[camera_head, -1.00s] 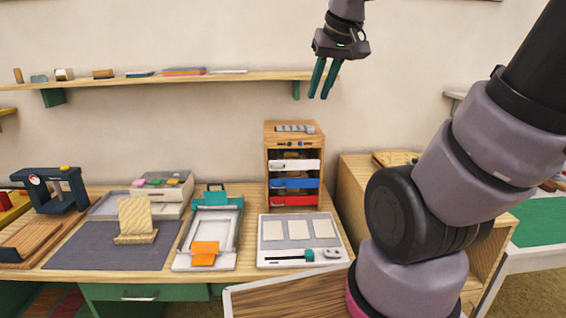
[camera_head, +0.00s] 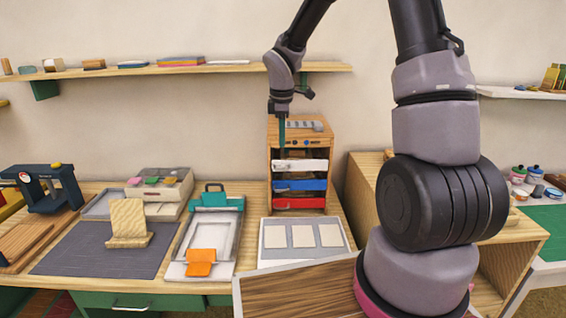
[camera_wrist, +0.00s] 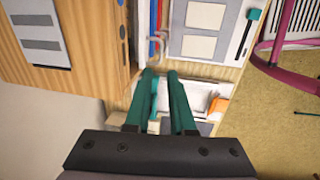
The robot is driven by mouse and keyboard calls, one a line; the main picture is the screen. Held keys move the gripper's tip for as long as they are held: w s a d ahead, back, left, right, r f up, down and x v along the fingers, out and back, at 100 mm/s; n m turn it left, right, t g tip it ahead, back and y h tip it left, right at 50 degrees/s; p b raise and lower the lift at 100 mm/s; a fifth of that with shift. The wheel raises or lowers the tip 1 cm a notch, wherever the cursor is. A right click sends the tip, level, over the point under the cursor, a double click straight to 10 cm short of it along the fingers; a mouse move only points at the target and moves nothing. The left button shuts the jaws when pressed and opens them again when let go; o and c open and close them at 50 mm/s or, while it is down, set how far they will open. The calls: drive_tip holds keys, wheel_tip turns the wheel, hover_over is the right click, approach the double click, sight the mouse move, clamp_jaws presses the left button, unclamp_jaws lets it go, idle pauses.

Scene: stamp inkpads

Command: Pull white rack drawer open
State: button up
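The wooden rack (camera_head: 271,165) stands on the desk against the wall with white, blue and red drawers stacked in it. The white drawer (camera_head: 308,166) is the topmost of these and looks closed. My gripper (camera_head: 282,152) points down in front of the rack's upper left, its teal fingertips just above the white drawer's front. In the wrist view, the fingers (camera_wrist: 160,74) are a little apart with nothing visible between them. Pale hooked drawer handles (camera_wrist: 157,44) show just past the tips. I cannot tell whether the fingers touch a handle.
A white board with pale cards (camera_head: 305,253) lies in front of the rack. A white press with a teal clamp (camera_head: 215,200) is to its left. A wall shelf (camera_head: 180,71) runs above, and a wooden cabinet (camera_head: 362,185) stands to the right.

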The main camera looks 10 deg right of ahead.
wheel_tip(320, 180, down, 10)
drive_tip(key=w, duration=0.1)
drive_tip(key=shift+w+d, duration=0.2)
drive_tip(key=shift+w, duration=0.05)
clamp_jaws()
idle(1.4)
